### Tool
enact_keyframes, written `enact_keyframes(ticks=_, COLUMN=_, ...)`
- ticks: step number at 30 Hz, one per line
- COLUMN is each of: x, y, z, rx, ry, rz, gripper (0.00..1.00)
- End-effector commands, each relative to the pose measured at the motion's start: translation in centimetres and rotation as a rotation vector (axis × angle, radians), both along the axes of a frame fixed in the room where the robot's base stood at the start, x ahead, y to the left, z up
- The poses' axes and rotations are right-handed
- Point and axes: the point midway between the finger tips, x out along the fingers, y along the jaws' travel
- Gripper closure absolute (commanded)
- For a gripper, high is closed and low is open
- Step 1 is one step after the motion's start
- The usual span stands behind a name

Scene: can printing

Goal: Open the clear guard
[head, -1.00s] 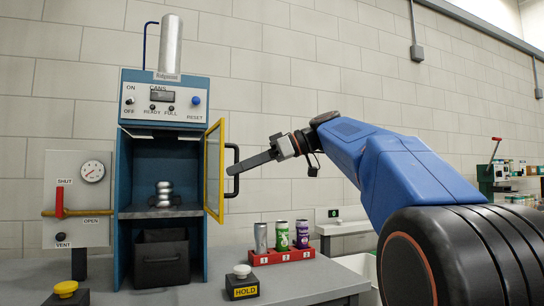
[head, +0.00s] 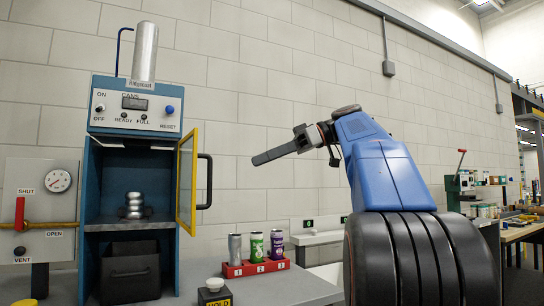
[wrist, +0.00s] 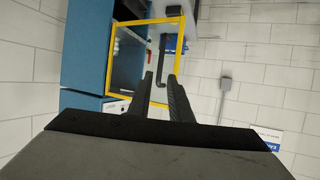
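The clear guard (head: 186,180) is a see-through panel in a yellow frame on the right side of the blue machine's bay. It stands swung out, and the bay front is uncovered. Its black bar handle (head: 208,182) is on the guard's right-hand face. My gripper (head: 258,159) is to the right of the handle, apart from it, in clear air. In the wrist view, my gripper (wrist: 161,88) has its two fingers spread with nothing between them. The guard's yellow frame (wrist: 148,20) and the handle (wrist: 162,62) lie beyond the fingertips.
A red rack (head: 254,269) with cans stands on the bench to the right. A panel with a red lever (head: 20,213) is at left.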

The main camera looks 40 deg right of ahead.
Motion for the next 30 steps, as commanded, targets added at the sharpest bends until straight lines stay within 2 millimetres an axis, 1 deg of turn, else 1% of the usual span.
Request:
enact_keyframes(ticks=3, x=-0.6, y=-1.0, z=0.5, rx=0.000, ry=-0.001, rz=-0.002, gripper=0.81)
enact_keyframes(ticks=11, x=-1.1, y=-1.7, z=0.9, rx=0.000, ry=0.000, rz=0.000, gripper=0.81)
enact_keyframes(ticks=26, x=-1.1, y=-1.7, z=0.8, rx=0.000, ry=0.000, rz=0.000, gripper=0.81)
enact_keyframes(ticks=29, x=-1.0, y=-1.1, z=0.4, rx=0.005, ry=0.020, rz=-0.010, gripper=0.81)
enact_keyframes(ticks=30, x=-0.9, y=-0.7, z=-0.1, rx=0.009, ry=0.042, rz=-0.023, gripper=0.81)
